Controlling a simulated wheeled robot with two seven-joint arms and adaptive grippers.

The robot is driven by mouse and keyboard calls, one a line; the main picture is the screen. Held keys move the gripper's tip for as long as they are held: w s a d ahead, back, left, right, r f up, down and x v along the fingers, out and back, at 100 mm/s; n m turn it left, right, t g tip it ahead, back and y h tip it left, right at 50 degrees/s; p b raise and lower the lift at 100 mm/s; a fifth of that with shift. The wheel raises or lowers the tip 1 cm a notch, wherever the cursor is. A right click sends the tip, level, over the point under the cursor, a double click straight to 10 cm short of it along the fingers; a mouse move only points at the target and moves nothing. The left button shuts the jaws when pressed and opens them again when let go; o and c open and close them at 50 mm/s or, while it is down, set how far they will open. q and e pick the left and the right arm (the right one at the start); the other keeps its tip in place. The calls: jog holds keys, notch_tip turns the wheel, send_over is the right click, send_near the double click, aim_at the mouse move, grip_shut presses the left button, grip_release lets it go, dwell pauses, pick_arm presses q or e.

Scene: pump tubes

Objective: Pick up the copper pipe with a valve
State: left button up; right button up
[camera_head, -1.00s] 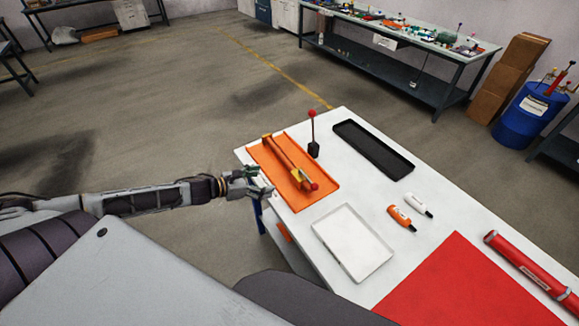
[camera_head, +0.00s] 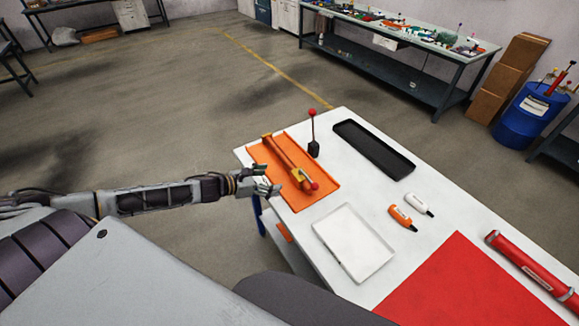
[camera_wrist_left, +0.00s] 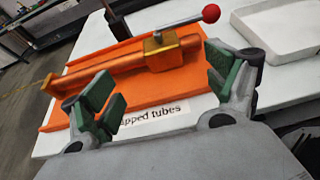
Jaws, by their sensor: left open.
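The copper pipe with a valve (camera_head: 287,158) lies in the orange tray (camera_head: 318,196) at the table's left end. Its yellow valve body and red-knobbed lever are at the pipe's near end. In the left wrist view the pipe (camera_wrist_left: 118,72) runs across the tray, with the valve at the right. My left gripper (camera_head: 272,180) is open and empty at the tray's near left edge. In the left wrist view its green-padded fingers (camera_wrist_left: 165,92) are spread wide, with the pipe beyond them and apart from them. My right gripper is not in view.
A black stand with a red-topped rod (camera_head: 314,148) is beside the tray.

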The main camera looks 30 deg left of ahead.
aim_at(294, 176)
pick_arm(q)
jog(key=shift+x, duration=2.15)
jog(key=shift+w+d+f, duration=0.15)
jog(key=shift+w+d, duration=0.1)
jog(key=shift+w, duration=0.15)
jog(key=shift+w+d, duration=0.1)
jog(key=shift+p+x, duration=0.6)
jog(key=shift+x, duration=1.9)
jog(key=shift+f, duration=0.1)
jog(key=c, duration=1.5)
jog(key=shift+c, duration=0.7)
notch_tip(294, 176, up, 10)
